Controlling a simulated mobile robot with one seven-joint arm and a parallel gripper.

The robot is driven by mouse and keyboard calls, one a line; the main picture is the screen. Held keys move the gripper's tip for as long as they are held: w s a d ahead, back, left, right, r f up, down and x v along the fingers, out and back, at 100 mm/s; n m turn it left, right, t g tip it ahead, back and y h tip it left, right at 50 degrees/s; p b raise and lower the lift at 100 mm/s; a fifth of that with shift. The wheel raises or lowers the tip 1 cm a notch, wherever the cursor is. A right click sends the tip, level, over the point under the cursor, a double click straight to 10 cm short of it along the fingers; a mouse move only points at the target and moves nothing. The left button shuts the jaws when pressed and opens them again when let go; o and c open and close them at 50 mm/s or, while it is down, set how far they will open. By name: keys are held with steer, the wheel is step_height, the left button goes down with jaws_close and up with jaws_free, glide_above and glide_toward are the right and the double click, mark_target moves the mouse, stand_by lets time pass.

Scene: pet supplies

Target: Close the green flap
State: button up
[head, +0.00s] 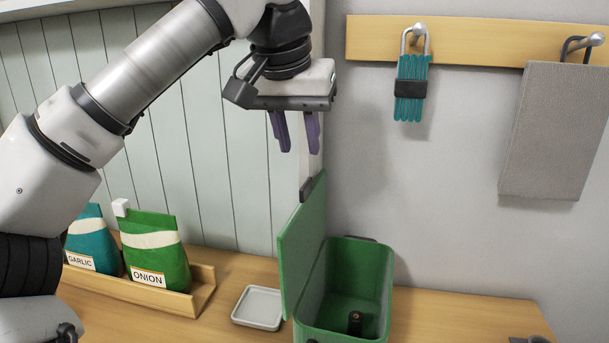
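The green flap (303,245) stands upright along the left side of the green bin (371,277), so the bin is open at the top. A small dark object (354,322) shows inside the bin, low on the near part; I cannot tell what it is. My gripper (295,148) is above the flap, pointing down, apart from it. Its two purple fingers are spread with nothing visible between them.
A small white tray (259,307) lies just left of the flap. A wooden tray (203,290) holds the garlic bag (87,240) and onion bag (155,250). A teal bundle (410,88) and grey board (552,130) hang on the wall. The table right of the bin is mostly clear.

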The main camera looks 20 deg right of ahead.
mark_target(306, 182)
steer(key=x, duration=0.8)
jaws_close()
